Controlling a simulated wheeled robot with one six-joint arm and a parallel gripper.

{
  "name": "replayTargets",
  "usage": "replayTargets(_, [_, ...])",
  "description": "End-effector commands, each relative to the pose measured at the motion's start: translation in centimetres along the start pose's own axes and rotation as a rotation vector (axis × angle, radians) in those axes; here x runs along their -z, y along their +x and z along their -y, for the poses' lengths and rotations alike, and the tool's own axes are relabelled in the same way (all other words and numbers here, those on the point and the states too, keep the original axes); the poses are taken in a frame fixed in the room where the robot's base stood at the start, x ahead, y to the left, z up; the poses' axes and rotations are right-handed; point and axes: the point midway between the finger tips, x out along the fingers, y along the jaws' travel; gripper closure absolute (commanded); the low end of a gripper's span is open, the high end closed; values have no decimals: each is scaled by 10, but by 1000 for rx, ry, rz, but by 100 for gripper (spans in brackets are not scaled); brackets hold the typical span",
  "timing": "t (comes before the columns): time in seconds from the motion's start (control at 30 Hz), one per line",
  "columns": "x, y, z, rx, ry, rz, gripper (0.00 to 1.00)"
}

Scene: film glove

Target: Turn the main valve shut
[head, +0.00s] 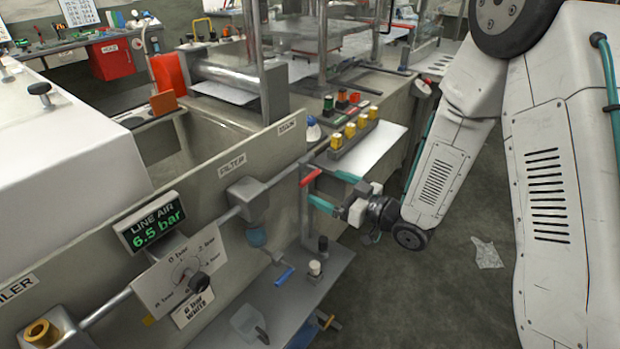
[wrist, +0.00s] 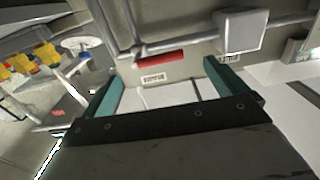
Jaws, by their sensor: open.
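The main valve's red lever (head: 311,177) sits on the pipe at the right end of the air line, near a "MAIN" label (head: 287,126). In the head view it slants up to the right. In the wrist view the red lever (wrist: 160,60) lies almost level, ahead of the fingers and across the gap between them. My gripper (head: 323,187) is open and empty, its teal fingers pointing at the lever from the right. The fingers also show in the wrist view (wrist: 163,76). They appear close to the lever; contact cannot be told. The valve body is partly hidden.
A display (head: 152,221) reads "LINE AIR 6.5 bar". Left along the pipe are a regulator dial (head: 182,276) and a filter (head: 248,198). A small blue lever (head: 284,276) is lower down. Floor to the right is mostly clear.

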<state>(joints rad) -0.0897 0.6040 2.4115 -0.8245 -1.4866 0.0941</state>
Motion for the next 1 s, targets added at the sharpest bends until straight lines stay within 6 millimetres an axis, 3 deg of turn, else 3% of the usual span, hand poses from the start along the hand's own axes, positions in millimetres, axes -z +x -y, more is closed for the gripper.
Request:
replayTargets(0.2, [0,37,1,2,-3,-1,3])
replayTargets(0.4, [0,61,0,1,-2,1,3])
replayTargets(0.77, [0,68,0,-2,-2,2,3])
replayTargets(1.0, [0,67,0,-2,-2,2,61])
